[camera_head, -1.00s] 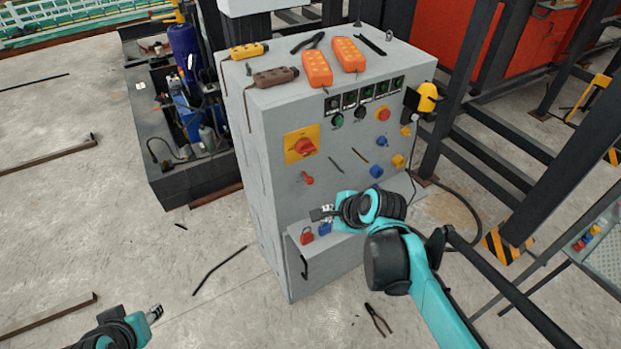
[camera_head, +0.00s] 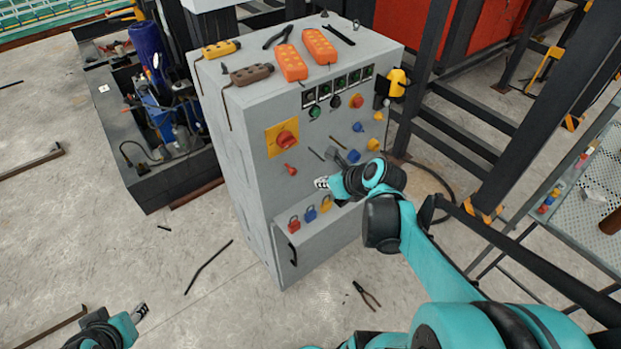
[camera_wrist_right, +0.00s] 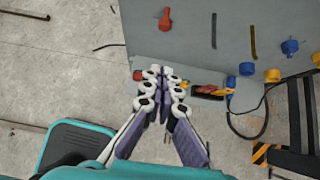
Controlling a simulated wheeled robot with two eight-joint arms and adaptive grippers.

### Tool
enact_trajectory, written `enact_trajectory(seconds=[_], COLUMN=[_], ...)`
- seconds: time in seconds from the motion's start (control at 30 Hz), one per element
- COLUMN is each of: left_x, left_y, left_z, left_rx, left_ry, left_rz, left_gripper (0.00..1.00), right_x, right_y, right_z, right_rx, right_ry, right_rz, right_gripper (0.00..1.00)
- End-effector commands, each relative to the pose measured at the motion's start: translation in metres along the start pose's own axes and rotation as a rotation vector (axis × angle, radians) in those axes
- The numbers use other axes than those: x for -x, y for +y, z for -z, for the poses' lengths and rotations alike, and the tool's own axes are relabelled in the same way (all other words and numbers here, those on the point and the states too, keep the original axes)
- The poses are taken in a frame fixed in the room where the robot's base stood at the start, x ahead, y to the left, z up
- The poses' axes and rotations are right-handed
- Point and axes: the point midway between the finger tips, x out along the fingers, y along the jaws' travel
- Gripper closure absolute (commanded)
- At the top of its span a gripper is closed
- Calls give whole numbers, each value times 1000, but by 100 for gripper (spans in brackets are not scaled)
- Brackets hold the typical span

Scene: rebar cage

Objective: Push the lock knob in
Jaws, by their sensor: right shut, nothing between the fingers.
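The grey control cabinet (camera_head: 245,190) carries several knobs, and I cannot tell which one is the lock knob. A red knob (camera_head: 290,169) sits below the red rotary switch (camera_head: 287,140) on its yellow plate. It also shows in the right wrist view (camera_wrist_right: 165,20). Blue knobs (camera_head: 353,156) and yellow knobs (camera_head: 374,145) sit at the right of the front face. My right gripper (camera_head: 322,183) is shut and empty in front of the cabinet, above the padlocks and lower right of the red knob. My left gripper (camera_head: 141,312) is low at the left, away from the cabinet; its jaws are too small to read.
Red (camera_head: 294,224), blue (camera_head: 310,213) and yellow (camera_head: 326,204) padlocks are on the cabinet's lower ledge. Orange pendants (camera_head: 291,62) and tools lie on its top. Black steel posts stand at the right. Pliers (camera_head: 366,296) lie on the floor, which is mostly clear at the left.

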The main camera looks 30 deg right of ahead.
Motion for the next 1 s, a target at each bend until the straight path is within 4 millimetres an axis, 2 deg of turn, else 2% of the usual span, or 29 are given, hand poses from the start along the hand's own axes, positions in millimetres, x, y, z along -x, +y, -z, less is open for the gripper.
enact_trajectory(seconds=[0.47, 0.7, 1.0], left_x=[-36, -41, -42], left_y=[0, 0, 0], left_z=[-26, -30, -30], left_rx=[0, 0, 0], left_ry=[0, 0, 0], left_rz=[0, 0, 0], left_gripper=[60, 60, 60], right_x=[-98, -117, -121], right_y=[1, 0, 0], right_z=[2, -22, -28], right_rx=[3, 2, 2], right_ry=[0, 0, 0], right_rz=[-2, -1, 1], right_gripper=[100, 100, 100])
